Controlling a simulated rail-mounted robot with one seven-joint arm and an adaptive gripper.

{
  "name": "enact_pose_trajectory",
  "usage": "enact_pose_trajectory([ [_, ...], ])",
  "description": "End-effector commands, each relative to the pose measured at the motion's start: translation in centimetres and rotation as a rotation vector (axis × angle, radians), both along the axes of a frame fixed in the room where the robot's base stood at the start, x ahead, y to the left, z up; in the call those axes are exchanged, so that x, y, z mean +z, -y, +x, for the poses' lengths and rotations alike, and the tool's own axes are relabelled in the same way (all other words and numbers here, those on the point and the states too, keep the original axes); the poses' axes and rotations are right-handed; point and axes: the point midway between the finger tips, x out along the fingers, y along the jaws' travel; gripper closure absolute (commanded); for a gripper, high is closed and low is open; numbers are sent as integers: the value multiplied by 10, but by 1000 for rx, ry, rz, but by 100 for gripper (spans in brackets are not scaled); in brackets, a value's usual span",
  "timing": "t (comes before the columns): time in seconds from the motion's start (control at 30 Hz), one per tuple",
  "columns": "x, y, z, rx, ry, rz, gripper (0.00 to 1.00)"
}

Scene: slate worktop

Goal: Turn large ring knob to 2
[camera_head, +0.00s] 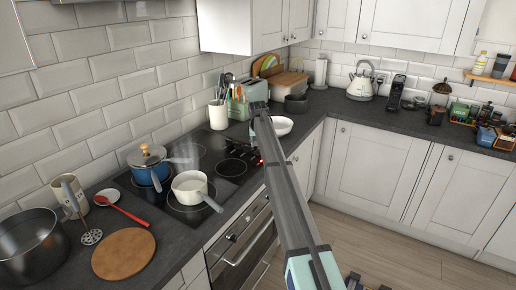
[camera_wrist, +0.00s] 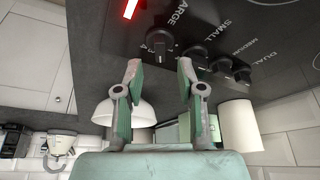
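The large ring knob (camera_wrist: 161,43) is a dark round knob on the black hob, beside the printed word LARGE in the wrist view. A mark near it is too small to read, so its setting cannot be told. My gripper (camera_wrist: 160,66) is open, with its two fingertips apart on either side of the knob's line and just short of it in the picture. Nothing is between the fingers. A red lit bar (camera_wrist: 130,9) shows by the knob. In the head view my gripper (camera_head: 243,148) is a dark shape over the hob's far end, and the knob cannot be made out.
Several other knobs (camera_wrist: 221,65) sit close together right of the large one. A white bowl (camera_head: 281,126) stands beyond the hob. A white saucepan (camera_head: 190,188) and a blue pot (camera_head: 148,168) stand on the hob (camera_head: 214,148). A utensil holder (camera_head: 218,115) stands behind it.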

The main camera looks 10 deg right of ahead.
Motion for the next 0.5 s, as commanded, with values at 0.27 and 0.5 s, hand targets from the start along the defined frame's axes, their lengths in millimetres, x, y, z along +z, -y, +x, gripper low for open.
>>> enact_pose_trajectory([
  [0.27,48,-4,-21,0,1,0,61],
  [0.5,68,-5,-29,0,-1,0,61],
])
